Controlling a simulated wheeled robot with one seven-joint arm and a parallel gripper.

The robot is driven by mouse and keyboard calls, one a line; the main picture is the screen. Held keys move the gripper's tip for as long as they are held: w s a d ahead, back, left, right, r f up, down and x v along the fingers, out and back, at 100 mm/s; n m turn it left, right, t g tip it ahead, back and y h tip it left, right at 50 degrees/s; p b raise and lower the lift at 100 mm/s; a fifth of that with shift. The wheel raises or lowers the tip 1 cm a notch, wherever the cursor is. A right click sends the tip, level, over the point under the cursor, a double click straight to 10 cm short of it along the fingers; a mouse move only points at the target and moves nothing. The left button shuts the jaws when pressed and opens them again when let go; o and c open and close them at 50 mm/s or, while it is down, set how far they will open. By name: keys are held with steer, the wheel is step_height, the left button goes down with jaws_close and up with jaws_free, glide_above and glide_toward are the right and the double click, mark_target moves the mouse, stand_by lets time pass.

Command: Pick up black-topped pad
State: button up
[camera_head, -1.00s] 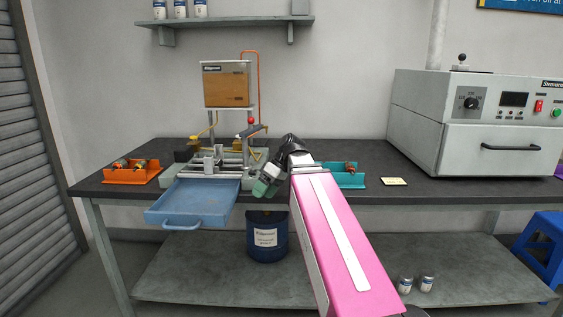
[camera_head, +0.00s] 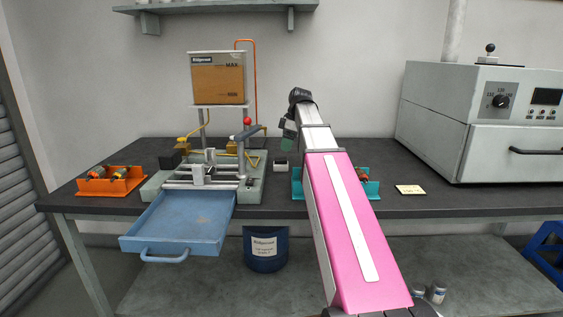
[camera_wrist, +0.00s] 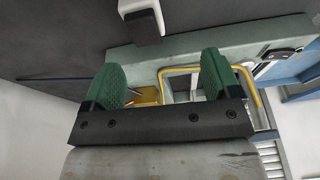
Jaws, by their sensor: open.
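A small white pad with a black top (camera_head: 281,166) stands on the dark tabletop, just right of the winding machine's base. It also shows at the top edge of the wrist view (camera_wrist: 143,18), partly cut off. My gripper (camera_head: 289,133) is above the table and appears above the pad in the head view, pointing down. In the wrist view, its two green fingers (camera_wrist: 160,82) are spread apart with nothing held between them. The pad is beyond the fingertips there, not between them.
The winding machine (camera_head: 256,184) with a blue drawer (camera_head: 180,224) stands left. A teal tray (camera_head: 297,183) is partly behind my arm. An orange tray (camera_head: 110,186) is far left. A cream note pad (camera_head: 410,190) and a white oven (camera_head: 432,120) are right.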

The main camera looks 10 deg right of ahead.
mark_target(281, 158)
steer(key=shift+w+d+r, duration=0.1)
steer(key=shift+w+d, duration=0.15)
steer(key=shift+w, duration=0.25)
steer(key=shift+w+d+r, duration=0.1)
steer(key=shift+w+d, duration=0.1)
steer(key=shift+w, duration=0.3)
steer(key=x, duration=1)
steer(key=shift+a+f, duration=0.15)
steer(key=shift+f, duration=0.15)
steer(key=c, duration=1.1)
steer(key=shift+r, duration=0.1)
step_height(281, 158, up, 10)
steer(key=shift+f, duration=0.1)
steer(key=shift+o, duration=0.9)
